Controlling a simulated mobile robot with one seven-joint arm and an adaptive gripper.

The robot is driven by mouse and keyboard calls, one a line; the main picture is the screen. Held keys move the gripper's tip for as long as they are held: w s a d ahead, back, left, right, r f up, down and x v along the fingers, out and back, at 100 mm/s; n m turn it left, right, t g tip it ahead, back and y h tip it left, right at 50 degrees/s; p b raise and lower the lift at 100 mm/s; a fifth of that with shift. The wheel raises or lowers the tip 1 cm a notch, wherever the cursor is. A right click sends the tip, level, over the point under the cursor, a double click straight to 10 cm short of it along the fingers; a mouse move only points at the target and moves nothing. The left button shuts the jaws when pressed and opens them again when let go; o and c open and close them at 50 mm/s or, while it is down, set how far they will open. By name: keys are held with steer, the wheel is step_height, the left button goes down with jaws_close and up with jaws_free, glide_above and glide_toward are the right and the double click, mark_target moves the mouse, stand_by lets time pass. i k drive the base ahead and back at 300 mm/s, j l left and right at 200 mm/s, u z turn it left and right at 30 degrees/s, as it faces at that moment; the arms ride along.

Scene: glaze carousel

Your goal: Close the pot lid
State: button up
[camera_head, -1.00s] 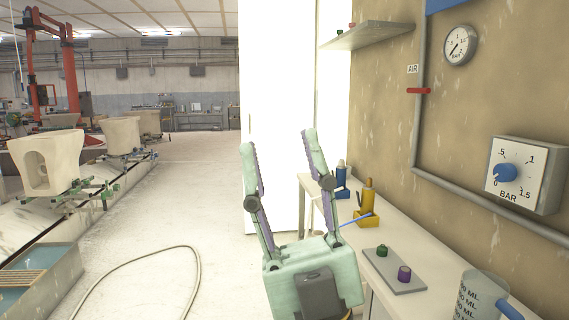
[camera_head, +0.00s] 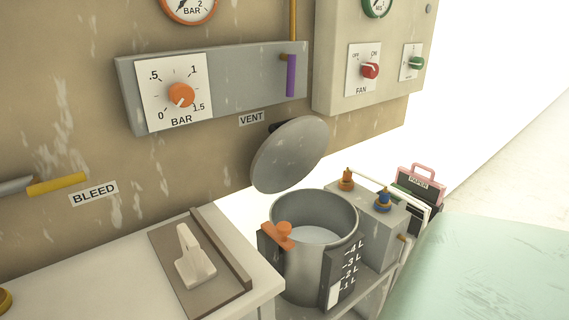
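The pot (camera_head: 302,262) is a grey metal cylinder with a litre scale on its front and pale liquid inside. Its round grey lid (camera_head: 290,155) stands raised and tilted above the back of the pot, near the wall, so the pot's mouth is open. An orange clamp-like part (camera_head: 277,235) sits on the left of the pot's rim. My gripper's fingers are not in view.
A bench (camera_head: 110,285) with a lever switch (camera_head: 193,257) stands left of the pot. A grey box (camera_head: 372,235) with orange and blue fittings adjoins it on the right. A control panel (camera_head: 225,82) with an orange knob and a purple handle is above. Open floor shows at far right.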

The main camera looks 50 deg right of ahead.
mark_target(294, 147)
steer(key=z, duration=0.45)
steer(key=k+z, duration=0.15)
steer(key=z, duration=0.8)
steer(key=i+j+z, duration=0.15)
steer(key=z, duration=0.15)
steer(key=k+l, duration=0.4)
steer(key=i+j, duration=0.35)
